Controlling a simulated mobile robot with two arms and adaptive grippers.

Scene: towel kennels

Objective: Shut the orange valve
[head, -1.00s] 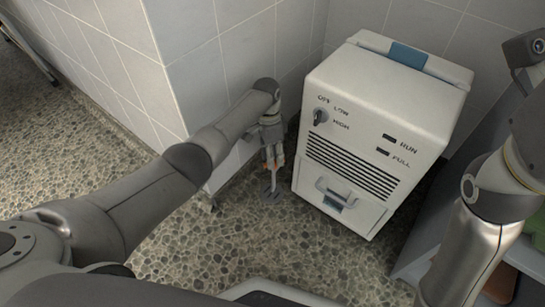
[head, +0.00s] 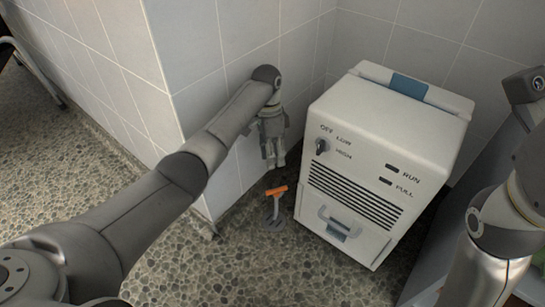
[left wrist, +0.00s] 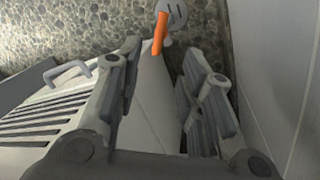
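The orange valve handle (head: 276,191) is a short bar on top of a grey stem and base (head: 273,222) on the pebbled floor, left of the white machine. The handle lies roughly left to right in the head view, tilted slightly. In the left wrist view the orange handle (left wrist: 160,34) shows beyond the fingers near the top. My left gripper (head: 273,160) points down above the valve, apart from it. In the left wrist view its fingers (left wrist: 162,75) are spread with nothing between them. My right gripper is out of view; only part of that arm shows.
The white machine (head: 375,160) with a knob (head: 321,146) and slotted vent stands close to the valve's right. A tiled wall corner (head: 200,110) is close on the left. Open pebbled floor (head: 220,265) lies in front.

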